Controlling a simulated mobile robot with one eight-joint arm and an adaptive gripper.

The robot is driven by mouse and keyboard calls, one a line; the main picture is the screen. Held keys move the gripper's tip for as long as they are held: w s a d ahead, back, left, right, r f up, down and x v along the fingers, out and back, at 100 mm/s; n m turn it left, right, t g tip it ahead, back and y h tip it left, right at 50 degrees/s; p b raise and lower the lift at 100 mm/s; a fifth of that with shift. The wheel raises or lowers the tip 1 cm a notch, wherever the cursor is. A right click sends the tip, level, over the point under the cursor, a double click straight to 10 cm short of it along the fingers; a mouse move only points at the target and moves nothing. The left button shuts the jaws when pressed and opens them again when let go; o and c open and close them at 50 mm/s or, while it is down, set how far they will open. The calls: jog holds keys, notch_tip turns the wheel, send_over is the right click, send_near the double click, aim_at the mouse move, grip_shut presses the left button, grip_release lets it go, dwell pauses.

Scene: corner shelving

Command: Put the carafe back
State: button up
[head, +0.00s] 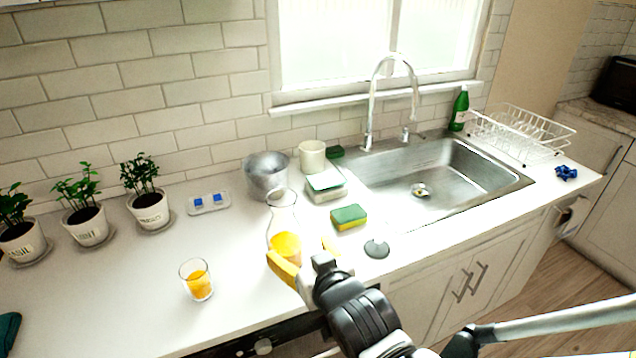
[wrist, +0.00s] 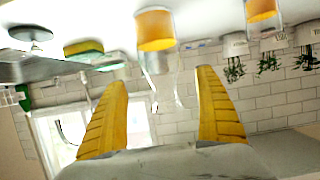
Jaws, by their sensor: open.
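The carafe (head: 285,246) is clear glass with orange juice in its lower part. It stands upright on the white counter, left of the sponge. My gripper (head: 302,252) is open and empty, with its yellow fingers at the near side of the carafe. The wrist view is upside down; there the carafe (wrist: 155,32) shows ahead, in line with the gap between the fingers (wrist: 162,78). I cannot tell how far it is from the fingertips. One finger partly covers the carafe's base in the head view.
A glass of juice (head: 198,282) stands left of the carafe. A metal pot (head: 265,174) is behind it. A yellow-green sponge (head: 348,217) and a dark round stopper (head: 377,249) lie to the right, before the sink (head: 440,185). Potted herbs (head: 150,208) line the left wall.

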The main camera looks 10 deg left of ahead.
jog(key=s+d+r+m+g+h, duration=0.2)
jog(key=d+m+h, duration=0.25)
jog(key=d, duration=1.35)
jog(key=s+d+m+g+h, duration=0.1)
jog(key=s+d+g+h, duration=0.1)
jog(key=s+d, duration=0.7)
jog(key=shift+d+m+g, duration=0.3)
jog(key=shift+d+m, duration=0.05)
jog(key=shift+d, duration=0.7)
jog(key=shift+s+h, duration=0.1)
jog(key=shift+h, duration=0.15)
